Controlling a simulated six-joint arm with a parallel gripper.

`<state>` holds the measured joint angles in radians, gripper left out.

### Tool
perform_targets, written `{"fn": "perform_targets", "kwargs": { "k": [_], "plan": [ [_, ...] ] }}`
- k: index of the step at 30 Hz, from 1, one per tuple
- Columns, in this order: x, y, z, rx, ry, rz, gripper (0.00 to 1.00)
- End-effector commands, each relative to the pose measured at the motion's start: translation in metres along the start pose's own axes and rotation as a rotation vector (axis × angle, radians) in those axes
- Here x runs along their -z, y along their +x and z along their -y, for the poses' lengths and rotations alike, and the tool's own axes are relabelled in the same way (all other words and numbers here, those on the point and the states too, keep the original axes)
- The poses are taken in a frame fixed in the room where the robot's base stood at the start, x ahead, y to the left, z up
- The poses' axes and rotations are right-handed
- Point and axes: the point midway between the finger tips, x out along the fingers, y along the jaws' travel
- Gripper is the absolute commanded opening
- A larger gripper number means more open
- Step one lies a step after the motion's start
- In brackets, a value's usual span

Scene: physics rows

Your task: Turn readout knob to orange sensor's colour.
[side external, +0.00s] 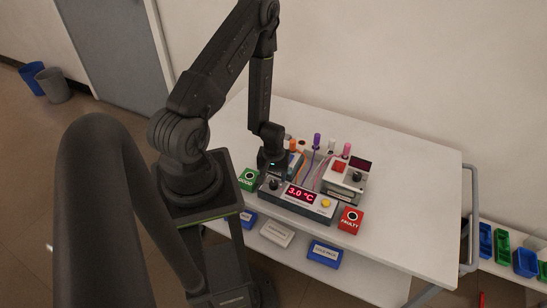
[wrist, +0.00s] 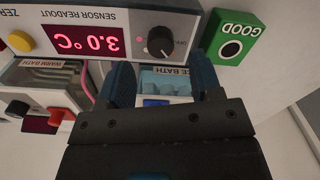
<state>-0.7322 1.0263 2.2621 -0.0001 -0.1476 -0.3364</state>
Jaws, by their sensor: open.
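The sensor readout box (side external: 298,201) stands on the table with a lit red display (side external: 301,195) reading 3.0 °C. Its black knob (wrist: 161,41) is at one end of the panel; the colour it points to is too small to tell. My gripper (wrist: 162,72) is open and empty, fingers over the ice bath (wrist: 165,84), with the knob just beyond the fingertips, apart from them. In the side view the knob (side external: 272,184) shows just in front of my gripper. An orange-topped sensor (side external: 290,143) is behind my gripper, partly hidden.
A green GOOD box (side external: 248,179) and a red FAULTY box (side external: 350,219) flank the readout. A yellow button (side external: 326,203) is at its other end. The warm bath (side external: 345,182) and purple, white and pink sensors stand behind. The table's right side is clear.

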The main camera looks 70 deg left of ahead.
Motion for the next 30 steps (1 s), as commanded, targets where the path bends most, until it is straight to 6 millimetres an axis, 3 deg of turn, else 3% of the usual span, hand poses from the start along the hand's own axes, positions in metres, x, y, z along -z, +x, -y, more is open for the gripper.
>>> {"fn": "perform_targets", "kwargs": {
  "k": [9,15,30],
  "plan": [
    [0.001,-0.059,0.000,-0.002,0.000,-0.004,0.59],
    [0.000,-0.082,0.000,-0.001,0.000,-0.002,0.59],
    [-0.001,-0.092,0.000,0.000,0.000,0.001,0.59]
  ]
}}
